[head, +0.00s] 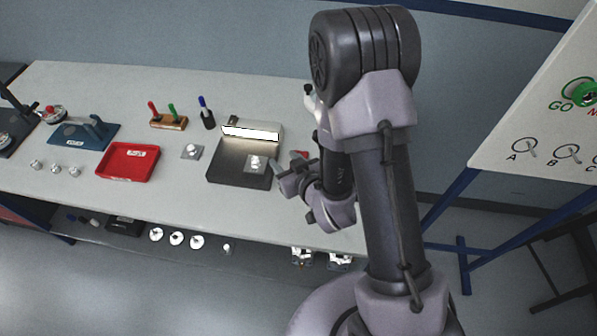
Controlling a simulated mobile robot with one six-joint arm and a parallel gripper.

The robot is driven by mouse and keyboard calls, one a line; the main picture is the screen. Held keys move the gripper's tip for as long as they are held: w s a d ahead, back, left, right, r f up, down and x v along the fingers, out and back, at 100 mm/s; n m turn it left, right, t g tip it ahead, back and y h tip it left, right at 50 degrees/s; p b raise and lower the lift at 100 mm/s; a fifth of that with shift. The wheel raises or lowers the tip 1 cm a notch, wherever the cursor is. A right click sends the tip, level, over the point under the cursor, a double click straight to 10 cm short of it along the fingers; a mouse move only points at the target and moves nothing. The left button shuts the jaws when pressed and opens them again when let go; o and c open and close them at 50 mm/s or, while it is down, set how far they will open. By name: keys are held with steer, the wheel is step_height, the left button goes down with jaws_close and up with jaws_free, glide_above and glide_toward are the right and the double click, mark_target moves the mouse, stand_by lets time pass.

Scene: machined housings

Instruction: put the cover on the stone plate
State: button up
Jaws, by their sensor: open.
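The stone plate (222,178) is a dark, flat slab on the bench, left of my arm. A small light square metal piece with a round raised centre, which looks like the cover (257,163), lies on the slab's right half. A similar square piece (191,151) lies on the bench left of the slab; I cannot tell for certain which is the cover. My gripper (281,181) is open at the slab's right edge, just right of the piece there and apart from it. Nothing shows between its fingers.
A bright bar (251,133) stands at the slab's back. Small round parts (55,168) lie near the front edge. A lettered board (545,135) stands right.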

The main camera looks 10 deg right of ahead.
steer(key=s+d+r+m+g+h, duration=0.1)
steer(key=s+d+r+m+h, duration=0.2)
steer(key=r, duration=0.5)
steer(key=d+r+m+g+h, duration=0.15)
steer(key=d+r, duration=0.25)
steer(key=r, duration=0.4)
steer(key=s+a+r+m+g+y, duration=0.1)
steer(key=s+r, duration=0.3)
steer(key=s, duration=0.6)
steer(key=s+a+r+m+g+y, duration=0.1)
steer(key=s+a+r+m+g, duration=0.1)
steer(key=s, duration=0.8)
step_height(320, 180, up, 2)
steer(key=shift+g, duration=0.45)
steer(key=shift+f+m+y, duration=0.1)
steer(key=shift+m+y, duration=0.15)
